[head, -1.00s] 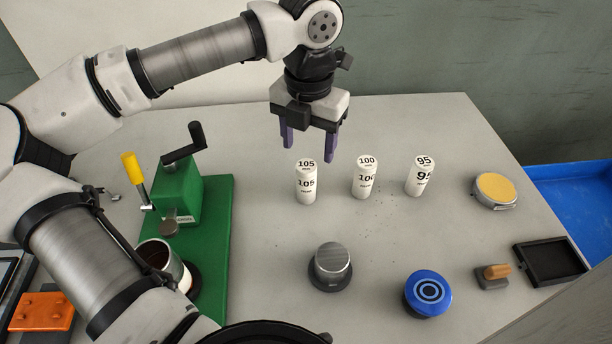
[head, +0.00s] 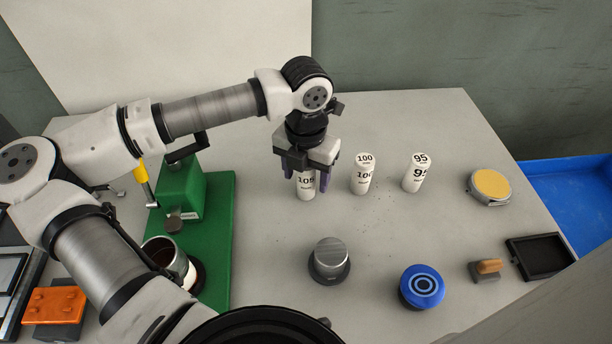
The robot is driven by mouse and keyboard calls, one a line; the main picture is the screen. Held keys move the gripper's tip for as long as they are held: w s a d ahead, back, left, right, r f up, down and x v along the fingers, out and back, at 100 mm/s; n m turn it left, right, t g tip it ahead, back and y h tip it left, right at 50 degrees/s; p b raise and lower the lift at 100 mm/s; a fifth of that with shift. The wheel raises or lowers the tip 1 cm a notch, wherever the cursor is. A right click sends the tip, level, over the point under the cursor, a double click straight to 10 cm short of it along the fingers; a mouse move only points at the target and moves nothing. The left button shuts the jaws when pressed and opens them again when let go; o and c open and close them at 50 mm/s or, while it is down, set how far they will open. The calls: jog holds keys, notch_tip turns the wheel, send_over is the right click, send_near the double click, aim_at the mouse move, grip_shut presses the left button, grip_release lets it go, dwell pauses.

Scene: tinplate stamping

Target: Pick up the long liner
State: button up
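Three white cylinders with printed numbers stand upright in a row on the grey table. The one marked 105 (head: 306,188) is at the left, the 100 cylinder (head: 362,175) in the middle and the 95 cylinder (head: 414,174) at the right. The 105 one looks the longest. My gripper (head: 306,188) is lowered over the 105 cylinder, with one purple finger on its left and one on its right. The fingers look spread around it; I cannot tell if they touch it. Its top is hidden by my gripper.
A green press (head: 182,190) on a green base stands at the left, with an open tin (head: 160,252) in front. A steel cylinder (head: 329,258), a blue round piece (head: 422,287), a stamp (head: 486,269), a black tray (head: 541,257) and a yellow-topped pad (head: 490,186) are nearer or right.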

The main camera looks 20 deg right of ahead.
jog(key=c, duration=1)
jog(key=shift+r, duration=0.15)
